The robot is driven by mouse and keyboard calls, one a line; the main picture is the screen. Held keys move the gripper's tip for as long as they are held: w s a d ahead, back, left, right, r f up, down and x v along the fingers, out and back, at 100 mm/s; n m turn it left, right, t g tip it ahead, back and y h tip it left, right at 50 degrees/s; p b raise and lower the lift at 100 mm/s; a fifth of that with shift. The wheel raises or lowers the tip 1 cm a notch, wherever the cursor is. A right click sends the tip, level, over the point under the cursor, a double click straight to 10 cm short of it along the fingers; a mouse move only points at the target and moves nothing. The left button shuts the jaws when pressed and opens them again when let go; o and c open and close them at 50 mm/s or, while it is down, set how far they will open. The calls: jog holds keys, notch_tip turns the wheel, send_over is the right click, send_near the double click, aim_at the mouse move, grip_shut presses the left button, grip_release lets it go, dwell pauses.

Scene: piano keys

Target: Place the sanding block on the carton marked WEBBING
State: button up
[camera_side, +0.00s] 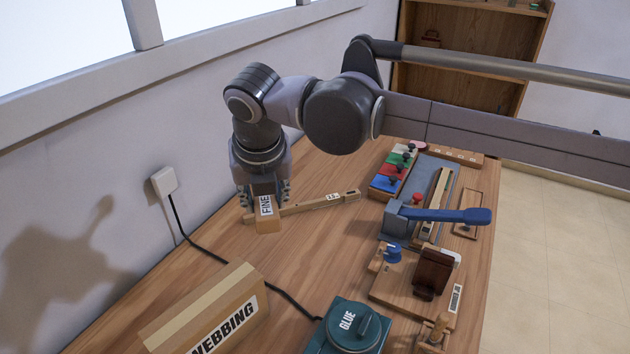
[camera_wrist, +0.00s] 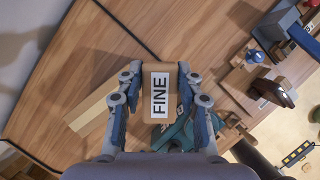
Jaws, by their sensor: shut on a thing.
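The sanding block is a tan block with a white FINE label (camera_side: 267,223), also seen in the wrist view (camera_wrist: 160,92). My gripper (camera_side: 264,200) is shut on it, one finger on each side; in the wrist view the fingers (camera_wrist: 160,100) flank it. In the side view the block is at the far-left part of the bench, close to a wooden key stick; I cannot tell whether it touches the bench. The carton marked WEBBING (camera_side: 215,315) is a brown box with a pale tape strip, at the near left, apart from the block. Its front is cut off by the frame edge.
A wooden key stick (camera_side: 325,203) lies behind the block. A black cord (camera_side: 205,250) runs from the wall socket (camera_side: 164,181) behind the carton. A teal GLUE pot (camera_side: 352,328) stands right of the carton. A blue-handled tool (camera_side: 440,215) and wooden fixtures fill the right side.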

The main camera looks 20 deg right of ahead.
jog(key=s+a, duration=0.2)
jog(key=a, duration=0.1)
send_over(202, 288)
jog(key=s, duration=0.2)
jog(key=shift+n, duration=0.4)
jog(key=f, duration=0.5)
jog(key=shift+w+d+f, duration=0.15)
jog(key=shift+w+f, duration=0.1)
jog(key=shift+f, duration=2.15)
jog(key=shift+f, duration=0.15)
jog(key=o, duration=1.2)
jog(key=shift+c, duration=0.2)
